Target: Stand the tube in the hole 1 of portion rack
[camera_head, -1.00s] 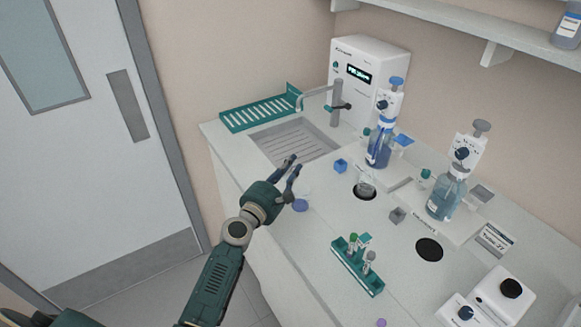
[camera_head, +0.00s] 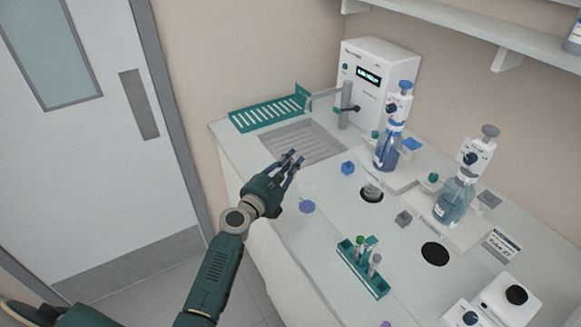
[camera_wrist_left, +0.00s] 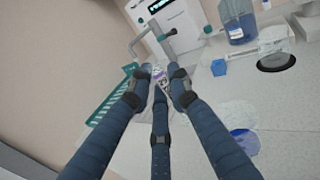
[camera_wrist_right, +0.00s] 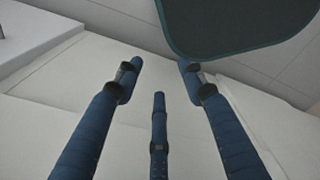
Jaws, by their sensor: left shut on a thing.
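My left gripper (camera_head: 294,158) is over the front edge of the sink area. In the left wrist view its fingers are closed around a small, pale, partly clear thing (camera_wrist_left: 159,76), probably the tube; the fingers hide most of it. The small teal rack (camera_head: 375,284), likely the portion rack, stands on the counter to the right and nearer the front. It holds several upright tubes (camera_head: 375,262), one with a green cap. Its hole numbers cannot be read. My right gripper (camera_wrist_right: 158,72) shows only in its own wrist view, with fingers apart and nothing between them.
A blue-violet round piece (camera_head: 307,207) lies near the left gripper. Two dispenser bottles (camera_head: 386,153) (camera_head: 453,202), a blue cube (camera_head: 347,168), a grey cube (camera_head: 403,217) and dark round openings (camera_head: 434,254) lie to the right. A slotted teal rack (camera_head: 270,112) is behind the sink.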

